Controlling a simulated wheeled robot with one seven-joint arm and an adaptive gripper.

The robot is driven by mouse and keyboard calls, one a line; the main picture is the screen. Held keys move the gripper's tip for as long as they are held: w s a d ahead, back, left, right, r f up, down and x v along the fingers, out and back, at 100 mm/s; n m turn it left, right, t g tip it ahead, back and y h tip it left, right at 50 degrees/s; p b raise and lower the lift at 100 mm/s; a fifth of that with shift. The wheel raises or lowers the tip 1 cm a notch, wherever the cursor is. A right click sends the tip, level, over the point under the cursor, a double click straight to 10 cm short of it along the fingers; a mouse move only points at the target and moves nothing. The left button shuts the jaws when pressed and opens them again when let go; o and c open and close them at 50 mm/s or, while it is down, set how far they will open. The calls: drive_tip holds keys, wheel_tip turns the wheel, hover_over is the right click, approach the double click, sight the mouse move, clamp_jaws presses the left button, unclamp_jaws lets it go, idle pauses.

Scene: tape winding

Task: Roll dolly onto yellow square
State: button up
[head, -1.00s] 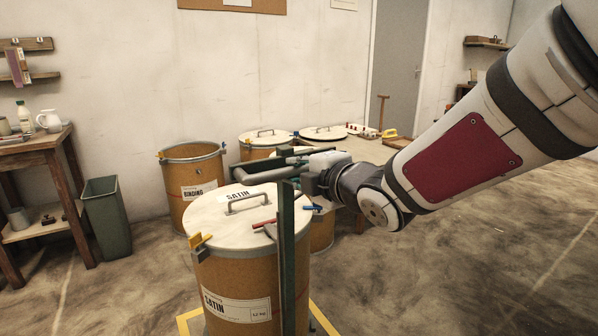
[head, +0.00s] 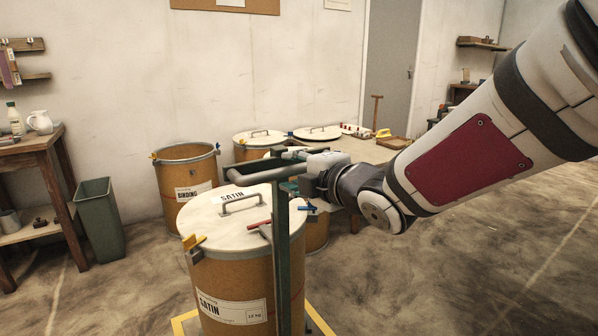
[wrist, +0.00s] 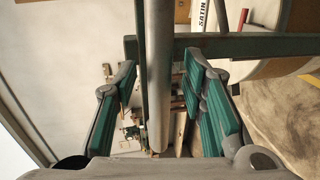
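The SATIN drum (head: 238,268), brown with a pale lid, stands upright at lower centre in the head view. The dolly's green post (head: 284,260) rises at its near right side, with a grey handle bar (head: 265,174) on top. Parts of the yellow square (head: 322,322) show on the floor on both sides of the drum; the dolly's base is out of frame. My gripper (wrist: 165,95) is at the handle, partly hidden by it in the head view. In the wrist view its green-padded fingers stand apart on either side of the handle bar (wrist: 160,80), with gaps visible.
A low table (head: 375,152) is behind my gripper. A green bin (head: 98,220) and a wooden bench (head: 42,160) are at left. Floor at right is open.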

drive_tip(key=v, duration=1.1)
drive_tip(key=s+d+f+m+g+h, duration=0.1)
drive_tip(key=s+d+f+m+h, duration=0.15)
drive_tip(key=d+m, duration=0.3)
drive_tip(key=s+d+f+m+g+h, duration=0.2)
drive_tip(key=s+d+m+h, duration=0.15)
drive_tip(key=d+m, duration=0.2)
drive_tip(key=s+d+f+m+g+h, duration=0.1)
drive_tip(key=s+d+f+m+h, duration=0.1)
drive_tip(key=d+m+h, duration=0.3)
drive_tip(key=s+f+m+g+y, duration=0.1)
drive_tip(key=s+f+m+g, duration=0.3)
drive_tip(key=s, duration=0.8)
drive_tip(key=s+f+m+g+y, duration=0.1)
drive_tip(key=s+m+g, duration=0.4)
drive_tip(key=s, duration=0.7)
wheel_tip(320, 180, up, 34)
drive_tip(key=t+p, duration=0.4)
drive_tip(key=p, duration=2.8)
drive_tip(key=shift+w+r+p, duration=0.15)
drive_tip(key=shift+w+p, duration=0.15)
drive_tip(key=shift+p, duration=0.1)
drive_tip(key=shift+d, duration=0.15)
